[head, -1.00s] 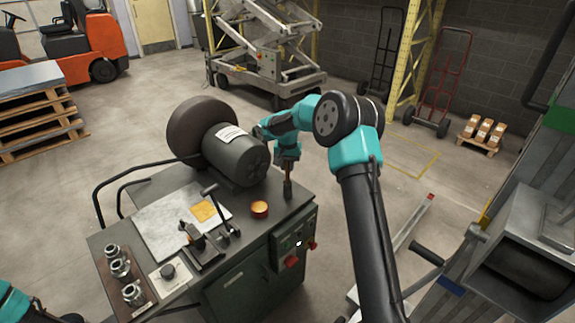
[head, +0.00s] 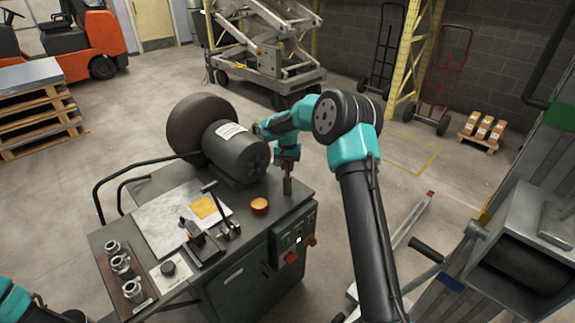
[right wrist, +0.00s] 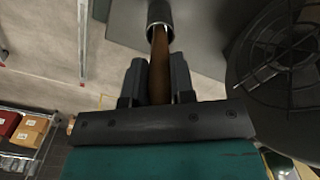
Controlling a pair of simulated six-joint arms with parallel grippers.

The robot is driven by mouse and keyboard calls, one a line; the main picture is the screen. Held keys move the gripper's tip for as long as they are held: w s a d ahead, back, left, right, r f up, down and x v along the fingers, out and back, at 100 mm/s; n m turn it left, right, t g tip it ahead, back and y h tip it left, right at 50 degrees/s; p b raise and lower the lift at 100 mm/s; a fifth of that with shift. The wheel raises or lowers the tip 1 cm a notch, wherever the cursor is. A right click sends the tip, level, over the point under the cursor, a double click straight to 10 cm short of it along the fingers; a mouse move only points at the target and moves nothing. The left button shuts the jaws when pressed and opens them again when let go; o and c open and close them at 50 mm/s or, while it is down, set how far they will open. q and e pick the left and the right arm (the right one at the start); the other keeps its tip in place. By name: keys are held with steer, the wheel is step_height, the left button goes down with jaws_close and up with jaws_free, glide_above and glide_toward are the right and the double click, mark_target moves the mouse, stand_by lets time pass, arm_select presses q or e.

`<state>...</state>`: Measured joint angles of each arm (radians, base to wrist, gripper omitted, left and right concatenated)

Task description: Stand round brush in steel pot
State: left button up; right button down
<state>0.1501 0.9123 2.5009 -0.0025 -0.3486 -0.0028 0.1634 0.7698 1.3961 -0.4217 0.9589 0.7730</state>
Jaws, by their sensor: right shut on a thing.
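My right gripper (right wrist: 159,75) is shut on the brown handle of the round brush (right wrist: 159,52), whose length points away from the wrist. At the handle's far end is a dark cylinder with a bright metal rim (right wrist: 160,18); I cannot tell whether this is the brush's own collar or the steel pot around it. In the head view the brush (head: 287,186) is upright under my right gripper (head: 287,169), at the bench's right back corner. Its lower end is too small to read. My left gripper is not clearly seen; only part of that arm shows at bottom left.
A round orange-topped item (head: 260,206) stands on the bench just left of the brush. A large motor-like drum (head: 236,152) is behind it. A pale plate (head: 165,218), a clamp-like tool and metal fittings (head: 121,264) fill the bench's left side.

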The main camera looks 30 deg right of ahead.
steer(key=shift+f, duration=0.3)
steer(key=c, duration=0.9)
jaws_free()
steer(key=shift+r, duration=0.15)
step_height(320, 180, up, 17)
steer(key=shift+r, duration=0.1)
stand_by(0.5)
